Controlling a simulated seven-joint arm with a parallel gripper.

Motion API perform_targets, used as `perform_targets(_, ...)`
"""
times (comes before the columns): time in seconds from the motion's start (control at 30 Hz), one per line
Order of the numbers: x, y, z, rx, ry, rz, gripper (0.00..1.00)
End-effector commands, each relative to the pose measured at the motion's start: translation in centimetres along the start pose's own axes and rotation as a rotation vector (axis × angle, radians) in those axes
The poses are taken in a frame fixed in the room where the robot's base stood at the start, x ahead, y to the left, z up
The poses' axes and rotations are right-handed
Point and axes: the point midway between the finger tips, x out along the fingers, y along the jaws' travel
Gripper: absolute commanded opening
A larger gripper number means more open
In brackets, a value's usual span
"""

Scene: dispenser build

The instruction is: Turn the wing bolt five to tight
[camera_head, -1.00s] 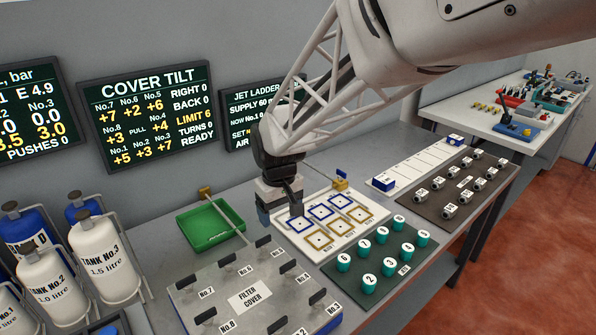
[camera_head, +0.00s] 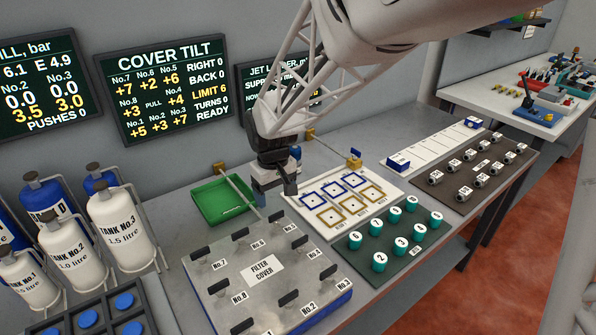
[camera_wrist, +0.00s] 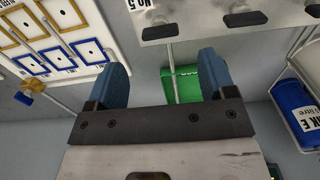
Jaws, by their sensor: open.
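The filter cover (camera_head: 228,272) is a grey plate on a blue base, with dark-winged bolts around its edge. Wing bolt five (camera_head: 277,217) stands at its back right corner. In the wrist view, wing bolt five (camera_wrist: 158,28) is near the top, beside its No.5 label. Another wing bolt (camera_wrist: 242,14) is to its right. My gripper (camera_head: 275,190) is open and empty, just behind that corner and apart from the bolt. Its two blue fingers (camera_wrist: 165,75) show in the wrist view, spread wide. The Cover Tilt board (camera_head: 170,88) reads LIMIT 6, TURNS 0, READY.
A green tray (camera_head: 212,218) lies behind the cover. A thin rod (camera_head: 238,186) crosses near it. A white board with blue and tan frames (camera_head: 395,206) and a dark mat with teal knobs (camera_head: 434,228) are to the right. Tanks (camera_head: 112,228) stand to the left.

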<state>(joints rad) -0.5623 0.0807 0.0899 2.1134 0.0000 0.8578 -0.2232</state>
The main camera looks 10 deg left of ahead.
Motion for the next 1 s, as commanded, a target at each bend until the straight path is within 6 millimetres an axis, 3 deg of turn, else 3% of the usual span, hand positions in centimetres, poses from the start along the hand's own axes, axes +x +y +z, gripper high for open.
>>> perform_targets(0.5,5.7,0.0,0.0,0.0,-0.002,-0.001,0.77)
perform_targets(1.0,6.8,0.0,0.0,0.0,0.0,0.0,0.77)
